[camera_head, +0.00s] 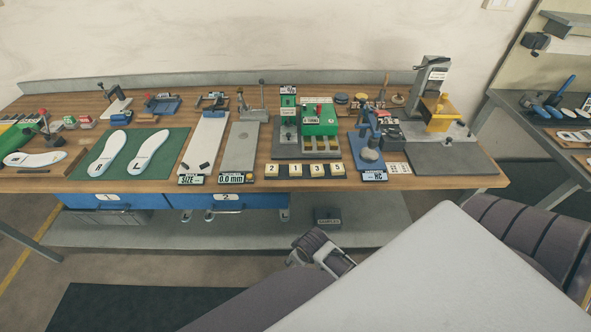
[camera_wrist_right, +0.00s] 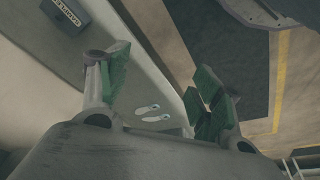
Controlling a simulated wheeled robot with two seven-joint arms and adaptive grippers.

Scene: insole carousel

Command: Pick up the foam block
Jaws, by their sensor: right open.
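I cannot pick out the foam block with certainty in either view. Several small blocks and tools stand on the wooden workbench (camera_head: 330,183), too small to tell apart by material. My right gripper (camera_wrist_right: 162,78) shows in the right wrist view, with green-padded fingers spread wide and nothing held between them. Beyond the fingers are a grey surface with a pair of small white insoles, and the floor. My left gripper is in neither view.
A green mat (camera_head: 130,170) on the bench carries two white insoles. A blue press (camera_head: 368,140) and a yellow-and-grey press (camera_head: 436,112) stand to the right. A dark labelled box (camera_head: 327,216) sits on the lower shelf (camera_head: 170,236). A second bench (camera_head: 520,110) is at far right.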

